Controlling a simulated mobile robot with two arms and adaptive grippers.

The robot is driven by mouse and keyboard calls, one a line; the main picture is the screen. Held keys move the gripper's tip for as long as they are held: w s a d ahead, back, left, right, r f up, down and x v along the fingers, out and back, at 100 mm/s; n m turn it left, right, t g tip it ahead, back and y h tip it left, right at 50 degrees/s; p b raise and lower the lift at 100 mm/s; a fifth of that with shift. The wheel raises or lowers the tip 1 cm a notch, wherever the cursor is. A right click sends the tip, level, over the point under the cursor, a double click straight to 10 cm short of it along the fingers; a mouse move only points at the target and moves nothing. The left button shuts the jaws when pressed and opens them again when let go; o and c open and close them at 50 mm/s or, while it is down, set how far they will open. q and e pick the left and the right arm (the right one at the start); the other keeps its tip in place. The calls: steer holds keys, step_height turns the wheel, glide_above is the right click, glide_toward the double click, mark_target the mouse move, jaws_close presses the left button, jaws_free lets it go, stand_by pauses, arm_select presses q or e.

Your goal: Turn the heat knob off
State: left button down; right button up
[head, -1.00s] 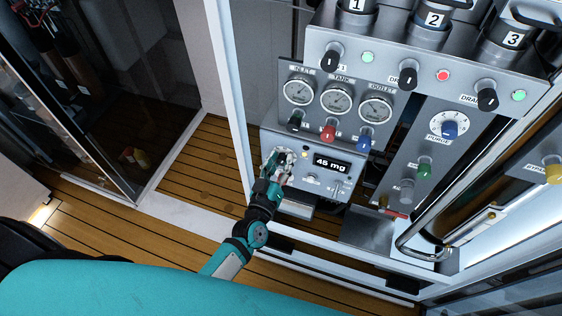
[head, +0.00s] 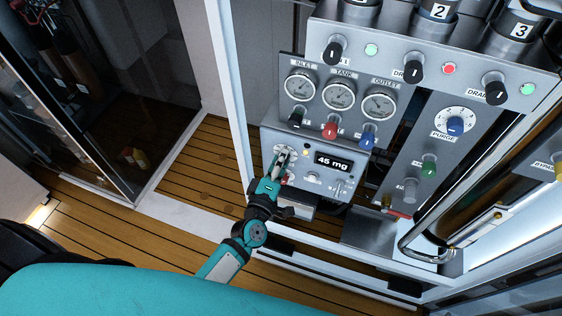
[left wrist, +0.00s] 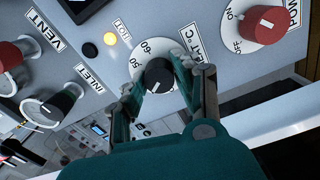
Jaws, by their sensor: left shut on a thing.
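The heat knob is a small black knob (left wrist: 157,78) on a white dial with marks such as 50 and 60, under a tilted "HEAT °C" label in the left wrist view. My left gripper (left wrist: 156,84) has one finger on each side of it and is shut on it. I cannot tell clearly which mark the knob points to. My right gripper is not in view.
A red power knob (left wrist: 262,22) with ON and OFF marks is close by. A lit amber lamp (left wrist: 123,38) is beside the dial. Inlet knob (left wrist: 58,105) and red vent knob (left wrist: 12,55) stick out at left. Gauges (head: 339,95) sit above in the head view.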

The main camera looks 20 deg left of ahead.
arm_select(q)
steer(key=n+b, duration=0.3)
steer(key=n, duration=0.8)
steer(key=shift+f+b, duration=0.2)
steer(key=shift+b, duration=0.2)
steer(key=shift+n, duration=0.3)
steer(key=c, duration=1)
jaws_free()
steer(key=s, duration=1.2)
steer(key=shift+a, duration=0.2)
